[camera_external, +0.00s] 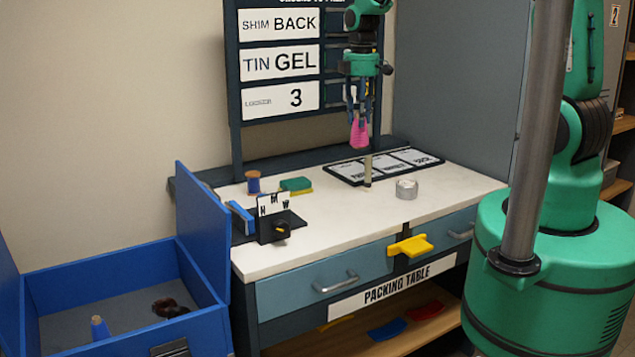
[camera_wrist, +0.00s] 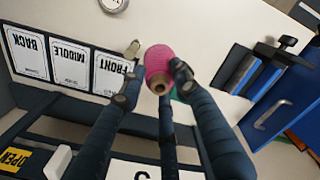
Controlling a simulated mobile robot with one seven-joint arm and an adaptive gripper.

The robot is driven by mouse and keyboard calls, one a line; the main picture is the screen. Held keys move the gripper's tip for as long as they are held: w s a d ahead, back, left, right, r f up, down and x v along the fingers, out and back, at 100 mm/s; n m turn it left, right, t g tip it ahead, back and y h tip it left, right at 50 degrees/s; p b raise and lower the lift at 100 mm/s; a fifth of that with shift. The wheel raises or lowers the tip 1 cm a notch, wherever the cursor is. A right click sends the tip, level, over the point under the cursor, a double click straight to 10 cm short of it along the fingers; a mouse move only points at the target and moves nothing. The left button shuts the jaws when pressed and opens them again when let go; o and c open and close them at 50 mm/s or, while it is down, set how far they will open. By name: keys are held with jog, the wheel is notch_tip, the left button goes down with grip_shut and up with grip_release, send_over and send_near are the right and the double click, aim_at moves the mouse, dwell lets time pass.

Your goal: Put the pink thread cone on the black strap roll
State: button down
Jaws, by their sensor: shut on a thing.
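The pink thread cone (camera_external: 360,134) is held by my gripper (camera_external: 358,118), which is shut on it above the back of the table. In the wrist view the pink thread cone (camera_wrist: 158,62) sits between the fingertips of my gripper (camera_wrist: 153,84), its brown core end toward the camera. A dark coil (camera_external: 171,307) lies in the blue bin at the lower left, well away from my gripper. It may be the black strap roll; its dark brownish look leaves me unsure.
The white packing table (camera_external: 340,215) holds a silver roll (camera_external: 406,188), a small beige post (camera_external: 367,171), label cards (camera_external: 385,165), a blue spool (camera_external: 253,182), a green sponge (camera_external: 296,185) and a black stand (camera_external: 280,228). The blue bin (camera_external: 202,228) has a high right wall and a blue cone (camera_external: 100,328) inside.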

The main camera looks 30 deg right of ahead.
jog(key=w+a+n, duration=0.2)
jog(key=a+n, duration=0.1)
jog(key=a, duration=1.2)
jog(key=w+a+n, duration=0.2)
jog(key=w+a, duration=0.1)
jog(key=a, duration=1.1)
jog(key=s+a+f+n+b, duration=0.1)
jog(key=s+a+n, duration=0.3)
jog(key=a, duration=1.2)
jog(key=s+a+n, duration=0.1)
jog(key=s+a, duration=0.6)
jog(key=a, duration=1)
notch_tip(320, 180, down, 22)
jog(key=shift+w+d, duration=0.25)
jog(key=shift+d, duration=0.15)
jog(key=shift+f, duration=0.1)
notch_tip(320, 180, down, 6)
jog(key=b, duration=0.1)
jog(key=shift+f, duration=0.1)
